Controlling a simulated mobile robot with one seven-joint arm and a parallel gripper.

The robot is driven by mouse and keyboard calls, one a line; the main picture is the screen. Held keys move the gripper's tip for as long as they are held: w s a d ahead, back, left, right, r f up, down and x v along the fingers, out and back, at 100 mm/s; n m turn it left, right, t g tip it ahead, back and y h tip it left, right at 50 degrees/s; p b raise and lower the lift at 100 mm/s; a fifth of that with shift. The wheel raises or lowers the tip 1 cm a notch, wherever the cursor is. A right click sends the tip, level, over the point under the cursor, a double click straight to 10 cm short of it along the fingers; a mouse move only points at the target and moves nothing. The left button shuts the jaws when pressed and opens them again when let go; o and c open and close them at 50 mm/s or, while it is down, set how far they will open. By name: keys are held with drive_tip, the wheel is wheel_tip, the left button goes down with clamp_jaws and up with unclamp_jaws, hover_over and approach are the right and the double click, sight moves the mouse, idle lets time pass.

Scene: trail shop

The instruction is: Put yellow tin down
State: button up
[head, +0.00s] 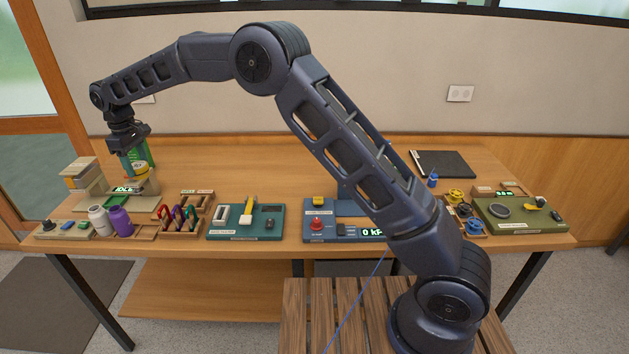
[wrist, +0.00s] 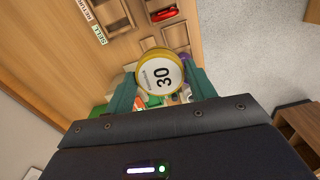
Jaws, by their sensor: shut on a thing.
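The yellow tin (wrist: 158,74) fills the space between the teal fingers of my gripper (wrist: 161,86) in the wrist view. Its round white face, marked 30, points towards the camera and has a yellow rim. In the head view my gripper (head: 134,163) points down at the left end of the bench, with the yellow tin (head: 142,169) partly hidden at its fingers. The tin is just above or on a tan device with a lit green display (head: 127,189); I cannot tell whether they touch.
The wooden bench (head: 250,172) is clear towards the back middle.

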drive_tip(key=w+d+m, duration=0.4)
drive_tip(key=w+d, duration=0.6)
drive_tip(key=d, duration=0.3)
drive_tip(key=w+d+m, duration=0.4)
drive_tip(key=w+d, duration=0.7)
drive_tip(key=d, duration=0.3)
drive_tip(key=w+d+f+m, duration=0.1)
drive_tip(key=w+d+m, duration=0.25)
drive_tip(key=d, duration=1.25)
drive_tip(key=w+d+m, duration=0.2)
drive_tip(key=d+m, duration=0.3)
drive_tip(key=d, duration=1)
drive_tip(key=f, duration=1.9)
drive_tip(key=shift+s+d+f, duration=0.2)
drive_tip(key=shift+f, duration=0.05)
drive_tip(key=o, duration=0.7)
drive_tip(key=shift+f, duration=0.1)
drive_tip(key=shift+o, duration=1.4)
